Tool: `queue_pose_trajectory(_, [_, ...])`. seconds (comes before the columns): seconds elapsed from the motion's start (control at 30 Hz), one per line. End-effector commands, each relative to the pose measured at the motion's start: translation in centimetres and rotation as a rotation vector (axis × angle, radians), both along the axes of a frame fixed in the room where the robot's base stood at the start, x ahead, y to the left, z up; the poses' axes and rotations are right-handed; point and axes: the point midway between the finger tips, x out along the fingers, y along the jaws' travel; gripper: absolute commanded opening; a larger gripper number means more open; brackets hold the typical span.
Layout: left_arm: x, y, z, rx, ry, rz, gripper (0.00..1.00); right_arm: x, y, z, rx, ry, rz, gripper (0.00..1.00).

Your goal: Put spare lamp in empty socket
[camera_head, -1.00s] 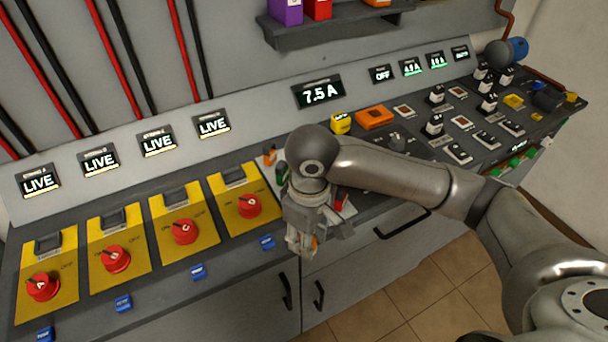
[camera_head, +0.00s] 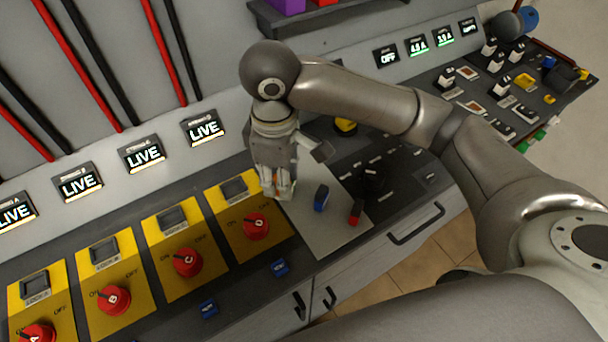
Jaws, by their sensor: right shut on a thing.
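My right gripper (camera_head: 277,190) points down over the left part of a light grey plate (camera_head: 330,238) on the console. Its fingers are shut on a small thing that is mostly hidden. A trace of orange shows between the fingers, and I take it to be the spare lamp. A blue piece (camera_head: 321,198) and a red piece (camera_head: 355,212) stand on the plate, to the right of the gripper. I cannot make out an empty socket; my arm covers part of the console. My left gripper is not in view.
Yellow switch plates with red knobs (camera_head: 256,226) line the console to the left, below displays reading LIVE (camera_head: 204,130). A black knob (camera_head: 371,176) stands right of the plate. Several white switches (camera_head: 447,78) are farther right. Drawer handles (camera_head: 417,223) stick out in front.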

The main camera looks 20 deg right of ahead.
Motion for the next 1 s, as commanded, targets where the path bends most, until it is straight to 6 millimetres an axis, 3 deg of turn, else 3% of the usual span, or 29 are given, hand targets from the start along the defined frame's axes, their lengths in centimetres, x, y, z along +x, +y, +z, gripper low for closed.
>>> queue_pose_trajectory(0.17, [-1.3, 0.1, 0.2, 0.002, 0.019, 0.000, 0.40, 1.6, -2.4, -1.2, -0.004, 0.003, -0.010, 0.07])
queue_pose_trajectory(0.43, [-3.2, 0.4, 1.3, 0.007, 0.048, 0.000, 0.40, 5.6, -7.7, -4.1, -0.004, 0.004, -0.010, 0.07])
queue_pose_trajectory(0.6, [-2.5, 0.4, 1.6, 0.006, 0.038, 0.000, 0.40, 7.0, -9.5, -7.4, -0.003, 0.005, -0.006, 0.07])
queue_pose_trajectory(0.8, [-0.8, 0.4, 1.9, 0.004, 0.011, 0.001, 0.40, 7.9, -10.4, -9.0, 0.000, 0.001, -0.003, 0.07])
queue_pose_trajectory(1.0, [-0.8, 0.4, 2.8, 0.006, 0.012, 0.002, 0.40, 8.3, -11.1, -11.1, -0.002, 0.004, -0.002, 0.07])
